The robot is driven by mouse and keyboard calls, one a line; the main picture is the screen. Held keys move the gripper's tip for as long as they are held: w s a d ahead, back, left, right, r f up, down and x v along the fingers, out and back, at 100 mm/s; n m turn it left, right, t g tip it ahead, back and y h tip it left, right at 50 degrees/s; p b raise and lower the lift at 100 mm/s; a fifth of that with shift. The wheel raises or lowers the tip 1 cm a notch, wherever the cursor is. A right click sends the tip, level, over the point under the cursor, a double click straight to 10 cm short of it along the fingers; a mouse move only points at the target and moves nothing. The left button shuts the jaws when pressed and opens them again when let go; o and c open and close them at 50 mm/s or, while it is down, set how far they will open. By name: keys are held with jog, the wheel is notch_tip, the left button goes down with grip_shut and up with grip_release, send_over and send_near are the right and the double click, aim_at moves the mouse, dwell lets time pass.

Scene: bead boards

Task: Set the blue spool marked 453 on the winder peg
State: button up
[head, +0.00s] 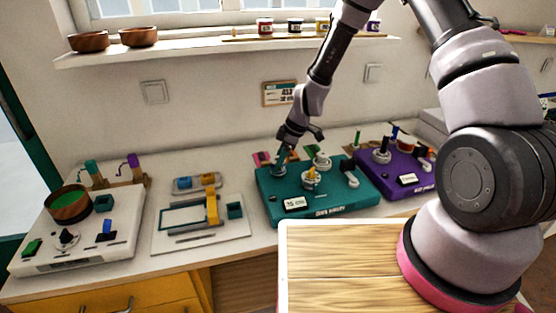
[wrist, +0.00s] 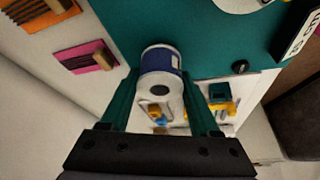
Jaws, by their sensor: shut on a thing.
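My gripper (head: 281,157) reaches down to the left back part of the teal winder board (head: 345,197). In the wrist view my gripper (wrist: 158,92) has its two teal fingers closed on either side of a blue spool (wrist: 160,60) with a white end. The spool's dark centre hole faces the camera, and a pale label shows on its side, too small to read. In the head view the spool is mostly hidden by my fingers. Whether it touches the board or sits around a peg, I cannot tell.
A yellow spool (head: 311,173) stands on the teal board, with a white crank (head: 352,180) to its right. A purple board (head: 400,181) is on the right. A white board with a yellow slider (head: 212,207) is on the left. A sign (head: 282,93) hangs behind.

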jog(key=shift+f, duration=0.55)
jog(key=o, duration=1.5)
jog(key=shift+r, duration=0.15)
jog(key=shift+r, duration=3.4)
